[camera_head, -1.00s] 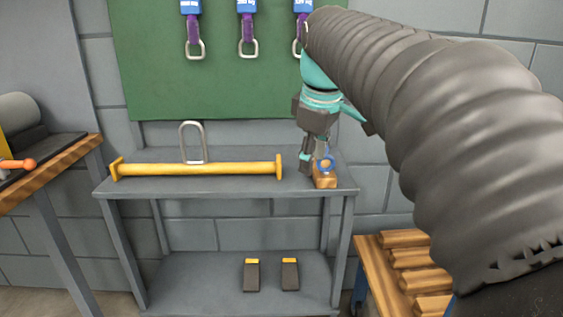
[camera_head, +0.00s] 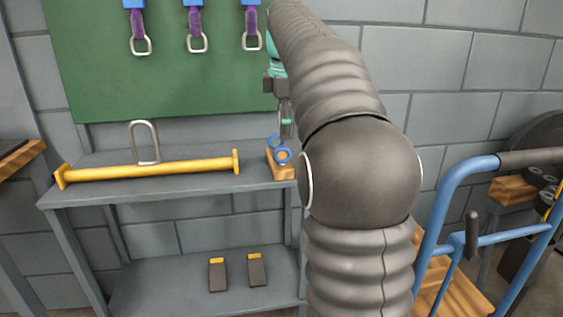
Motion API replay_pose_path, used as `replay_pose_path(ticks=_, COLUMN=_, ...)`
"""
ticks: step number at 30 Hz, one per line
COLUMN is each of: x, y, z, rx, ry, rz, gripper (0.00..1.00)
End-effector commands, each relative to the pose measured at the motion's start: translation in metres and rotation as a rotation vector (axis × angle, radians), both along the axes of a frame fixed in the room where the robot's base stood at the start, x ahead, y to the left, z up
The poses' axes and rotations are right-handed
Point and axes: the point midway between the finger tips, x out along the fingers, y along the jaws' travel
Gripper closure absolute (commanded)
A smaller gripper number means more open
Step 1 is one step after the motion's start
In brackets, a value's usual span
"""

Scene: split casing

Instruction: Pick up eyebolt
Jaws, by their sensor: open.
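Two blue ring-shaped eyebolts stand at a small wooden block (camera_head: 285,171) on the right end of the grey table's top. The rear eyebolt (camera_head: 275,140) and the front eyebolt (camera_head: 282,156) show mostly their rings; their lower parts are hard to make out. My gripper (camera_head: 286,130) is open and points down just behind and above the eyebolts. Its fingers are partly hidden by my arm, and I cannot tell whether they touch an eyebolt.
A yellow lifting beam (camera_head: 150,172) with a grey loop (camera_head: 144,142) lies left on the table (camera_head: 200,189). Two dark wedges (camera_head: 217,275) sit on the lower shelf. A blue-framed cart (camera_head: 440,235) stands right.

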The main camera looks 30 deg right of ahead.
Motion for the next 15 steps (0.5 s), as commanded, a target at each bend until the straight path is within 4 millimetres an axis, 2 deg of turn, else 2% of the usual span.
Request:
replay_pose_path(ticks=1, x=0.001, y=0.000, z=-0.009, rx=0.001, ry=0.002, rz=0.000, gripper=0.55)
replay_pose_path(ticks=3, x=0.002, y=-0.001, z=-0.016, rx=0.000, ry=0.000, rz=-0.001, gripper=0.55)
replay_pose_path(ticks=11, x=0.005, y=-0.003, z=-0.032, rx=0.000, ry=0.000, rz=-0.001, gripper=0.55)
replay_pose_path(ticks=15, x=0.009, y=-0.007, z=-0.052, rx=0.001, ry=0.002, rz=-0.002, gripper=0.55)
